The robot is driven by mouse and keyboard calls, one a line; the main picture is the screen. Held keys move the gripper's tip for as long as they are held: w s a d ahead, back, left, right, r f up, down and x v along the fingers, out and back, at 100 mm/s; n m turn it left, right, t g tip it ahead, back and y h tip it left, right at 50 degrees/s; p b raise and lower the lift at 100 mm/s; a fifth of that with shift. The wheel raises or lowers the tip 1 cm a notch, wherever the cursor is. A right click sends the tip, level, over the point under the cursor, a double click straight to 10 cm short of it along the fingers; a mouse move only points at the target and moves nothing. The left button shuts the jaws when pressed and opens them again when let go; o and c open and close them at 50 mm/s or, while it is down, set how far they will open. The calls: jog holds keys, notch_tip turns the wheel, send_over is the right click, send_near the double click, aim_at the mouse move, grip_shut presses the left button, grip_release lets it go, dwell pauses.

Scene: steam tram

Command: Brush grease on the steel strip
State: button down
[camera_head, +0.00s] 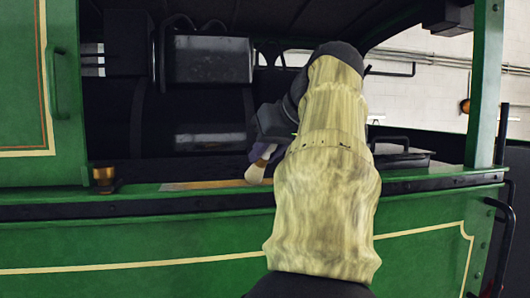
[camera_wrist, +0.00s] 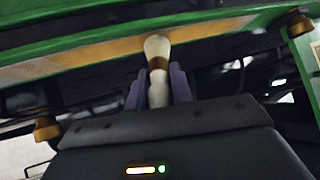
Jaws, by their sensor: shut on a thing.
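My gripper (camera_wrist: 159,88) is shut on a brush (camera_wrist: 158,62) with pale bristles, a brass-coloured band and a light handle. In the head view the brush (camera_head: 258,168) points down and left from my gripper (camera_head: 268,148), above the green ledge. The strip (camera_head: 215,184) lies along the ledge top, mostly golden brown with a greyer left end. In the wrist view the bristle tip overlaps the near edge of the strip (camera_wrist: 95,53); I cannot tell whether it touches. The strip's right part is hidden behind my arm in the head view.
A brass cup (camera_head: 104,178) stands at the left of the ledge. Two brass fittings (camera_wrist: 47,128) and (camera_wrist: 299,23) show in the wrist view. Dark boiler parts fill the back.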

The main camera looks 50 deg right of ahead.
jog(key=shift+s+d+f, duration=0.1)
jog(key=shift+s+d, duration=0.35)
jog(key=shift+d, duration=0.25)
jog(key=shift+s+d, duration=0.45)
jog(key=shift+d, duration=0.25)
jog(key=shift+s+d, duration=0.1)
jog(key=shift+s+d, duration=0.15)
jog(key=shift+d, duration=0.1)
jog(key=shift+s+d, duration=0.35)
jog(key=shift+d, duration=0.2)
jog(key=shift+s+d, duration=0.35)
jog(key=shift+d, duration=0.2)
jog(key=shift+s+d, duration=0.5)
jog(key=shift+d, duration=0.2)
jog(key=shift+s+d, duration=0.45)
jog(key=shift+d, duration=0.2)
jog(key=shift+s+d, duration=0.5)
jog(key=shift+d, duration=0.2)
jog(key=shift+s+d, duration=0.45)
jog(key=shift+d, duration=0.25)
